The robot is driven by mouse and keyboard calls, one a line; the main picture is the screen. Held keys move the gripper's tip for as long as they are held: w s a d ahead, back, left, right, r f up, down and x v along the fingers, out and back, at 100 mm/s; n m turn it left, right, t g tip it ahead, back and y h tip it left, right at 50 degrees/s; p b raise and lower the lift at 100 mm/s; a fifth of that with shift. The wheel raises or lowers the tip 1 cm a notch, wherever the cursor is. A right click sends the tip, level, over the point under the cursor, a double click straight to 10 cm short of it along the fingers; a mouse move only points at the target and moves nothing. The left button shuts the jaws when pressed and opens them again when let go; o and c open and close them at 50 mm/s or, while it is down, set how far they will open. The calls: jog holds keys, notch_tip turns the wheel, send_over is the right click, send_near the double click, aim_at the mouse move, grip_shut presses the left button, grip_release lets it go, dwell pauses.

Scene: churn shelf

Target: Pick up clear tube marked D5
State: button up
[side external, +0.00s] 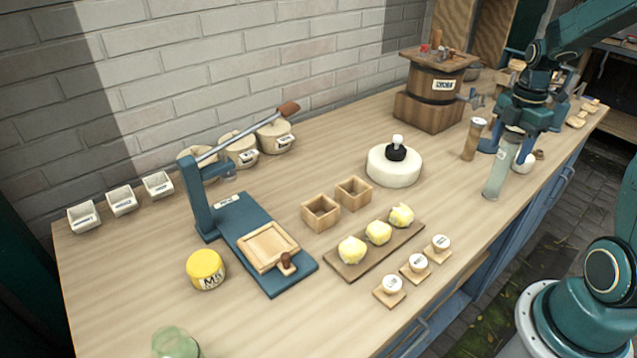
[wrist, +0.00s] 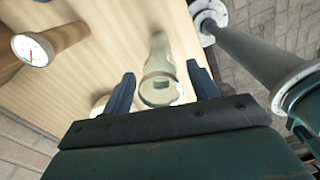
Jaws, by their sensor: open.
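A clear, pale green tube (side external: 497,175) stands upright on the wooden bench near its right front edge. A small label shows near its top, but I cannot read it. My gripper (side external: 511,148) is over the tube, pointing down, with its fingers around the tube's upper part. In the wrist view the tube (wrist: 159,88) sits between the two open fingers of my gripper (wrist: 160,72), with a gap on each side. I see no grip on it.
A brown cylinder with a white dial (side external: 473,139) stands just left of the tube; its dial (wrist: 31,50) shows in the wrist view. A white round object (side external: 525,164) is close behind on the right. A wooden churn (side external: 433,98) stands farther back.

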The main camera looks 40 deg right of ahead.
jog(key=shift+c, duration=0.4)
grip_shut()
jog(key=shift+r, duration=0.1)
notch_tip(320, 180, up, 20)
dwell(0.8)
dwell(0.5)
